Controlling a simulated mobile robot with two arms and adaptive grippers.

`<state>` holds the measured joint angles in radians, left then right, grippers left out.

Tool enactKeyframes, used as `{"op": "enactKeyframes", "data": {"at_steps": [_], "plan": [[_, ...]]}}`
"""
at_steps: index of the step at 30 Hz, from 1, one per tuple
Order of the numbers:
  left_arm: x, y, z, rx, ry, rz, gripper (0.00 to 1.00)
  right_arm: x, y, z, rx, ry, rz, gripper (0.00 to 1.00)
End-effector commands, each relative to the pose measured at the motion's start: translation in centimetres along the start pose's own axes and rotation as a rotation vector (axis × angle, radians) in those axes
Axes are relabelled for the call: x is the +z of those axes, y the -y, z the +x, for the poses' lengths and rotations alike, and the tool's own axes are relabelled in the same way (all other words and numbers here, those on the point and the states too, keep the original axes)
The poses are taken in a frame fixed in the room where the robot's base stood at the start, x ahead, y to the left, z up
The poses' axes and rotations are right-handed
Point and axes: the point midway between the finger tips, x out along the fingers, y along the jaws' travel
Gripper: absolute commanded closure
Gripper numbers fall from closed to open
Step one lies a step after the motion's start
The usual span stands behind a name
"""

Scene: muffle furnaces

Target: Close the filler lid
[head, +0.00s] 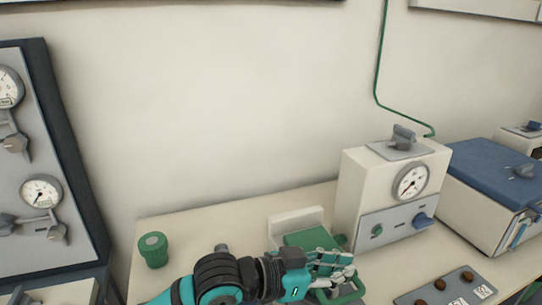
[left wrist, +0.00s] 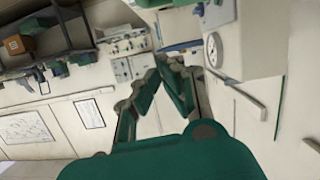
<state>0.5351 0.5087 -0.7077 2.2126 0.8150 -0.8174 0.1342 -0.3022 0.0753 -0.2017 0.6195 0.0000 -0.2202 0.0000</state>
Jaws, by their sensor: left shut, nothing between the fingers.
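My left gripper (head: 338,272) comes in from the lower left of the head view, in front of a small green and white unit (head: 310,238). Its fingers are shut and empty; in the left wrist view they converge (left wrist: 165,68). The unit has a green top and a pale upright panel (head: 295,219) behind it, which may be the filler lid; I cannot tell for sure. A green part (head: 350,292) shows beside and below the fingers. The gripper hides part of the unit, and contact is unclear. My right gripper is not in view.
A white box with a gauge (head: 410,182) stands right of the unit, with a blue-topped furnace (head: 495,175) beyond. A green capped container (head: 153,250) stands on the bench at left. A gauge panel (head: 42,165) is at far left. Bare bench (head: 205,225) lies between container and unit.

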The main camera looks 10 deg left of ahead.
Motion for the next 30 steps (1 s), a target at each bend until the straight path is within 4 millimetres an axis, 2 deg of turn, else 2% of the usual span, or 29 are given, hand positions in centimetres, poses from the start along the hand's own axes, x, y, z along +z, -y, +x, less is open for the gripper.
{"op": "enactKeyframes", "data": {"at_steps": [1,7,12,19,30], "plan": [[1.0,-0.4,0.3,-0.008,0.002,0.036,1.0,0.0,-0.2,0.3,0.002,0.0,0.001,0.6],[3.5,-1.2,1.0,-0.041,0.002,0.163,1.0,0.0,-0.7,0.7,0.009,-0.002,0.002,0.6],[4.9,-1.4,1.4,-0.041,0.002,0.161,1.0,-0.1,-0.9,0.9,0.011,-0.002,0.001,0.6],[5.8,-1.5,1.6,-0.043,0.001,0.161,1.0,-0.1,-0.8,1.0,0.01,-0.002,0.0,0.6],[6.1,-1.5,1.6,-0.042,0.005,0.158,1.0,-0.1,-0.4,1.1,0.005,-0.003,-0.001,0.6]]}}
